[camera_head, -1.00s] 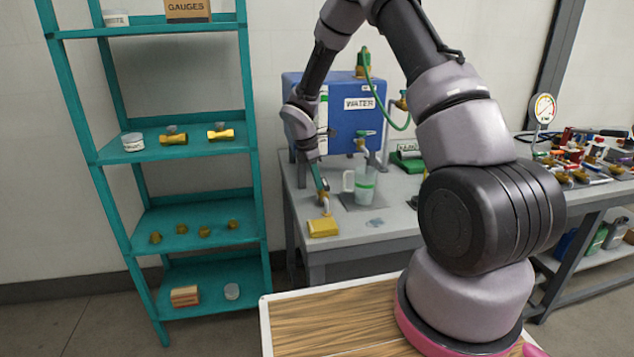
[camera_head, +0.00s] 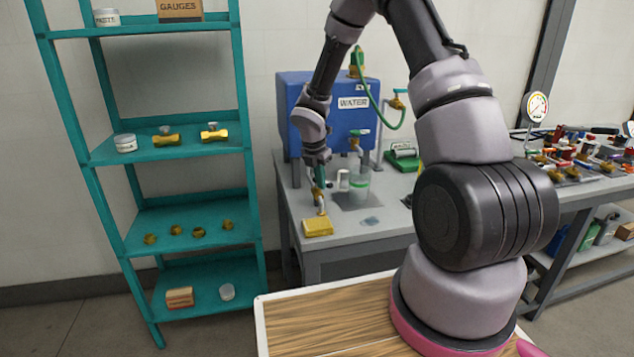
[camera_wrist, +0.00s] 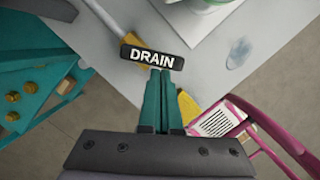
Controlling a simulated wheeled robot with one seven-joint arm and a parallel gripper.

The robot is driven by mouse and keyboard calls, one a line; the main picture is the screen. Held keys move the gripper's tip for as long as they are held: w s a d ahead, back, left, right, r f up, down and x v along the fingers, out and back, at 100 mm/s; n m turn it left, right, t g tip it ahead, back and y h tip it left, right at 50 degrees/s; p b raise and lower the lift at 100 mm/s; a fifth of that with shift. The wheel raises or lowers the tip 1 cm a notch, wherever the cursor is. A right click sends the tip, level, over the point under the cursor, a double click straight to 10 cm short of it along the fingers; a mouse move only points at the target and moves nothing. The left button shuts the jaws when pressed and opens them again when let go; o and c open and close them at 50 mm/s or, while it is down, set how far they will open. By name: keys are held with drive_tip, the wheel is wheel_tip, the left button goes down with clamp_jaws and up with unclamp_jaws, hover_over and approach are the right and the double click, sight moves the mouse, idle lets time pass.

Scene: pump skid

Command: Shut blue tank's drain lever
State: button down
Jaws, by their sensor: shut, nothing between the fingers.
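The blue tank (camera_head: 376,122), labelled WATER, stands on the grey bench behind my forearm. In the wrist view a black DRAIN tag (camera_wrist: 152,58) lies just past my fingertips. A yellow-brass part (camera_wrist: 131,42) and a pale pipe show beside it; the tag hides much of them, and I cannot make out the drain lever's position. My gripper (camera_wrist: 160,74) is shut and empty, fingers together at the tag's lower edge; whether they touch is unclear. In the head view my gripper (camera_head: 319,192) points down above a yellow block (camera_head: 317,227).
A clear jug (camera_head: 358,187) with a green band stands on the bench near the tank. A teal shelf (camera_head: 197,156) stands to the left. A pressure gauge (camera_head: 536,107) and several fittings occupy the right bench. A pink-framed object (camera_wrist: 270,125) shows low right in the wrist view.

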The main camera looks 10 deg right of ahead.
drive_tip(key=d+n, duration=0.1)
drive_tip(key=n, duration=0.1)
drive_tip(key=d+n+y, duration=0.1)
drive_tip(key=n, duration=0.2)
drive_tip(key=w+d+n+t, duration=0.1)
drive_tip(key=n, duration=0.1)
drive_tip(key=shift+y, duration=0.3)
drive_tip(key=shift+w+a, duration=0.55)
drive_tip(key=shift+a, duration=0.05)
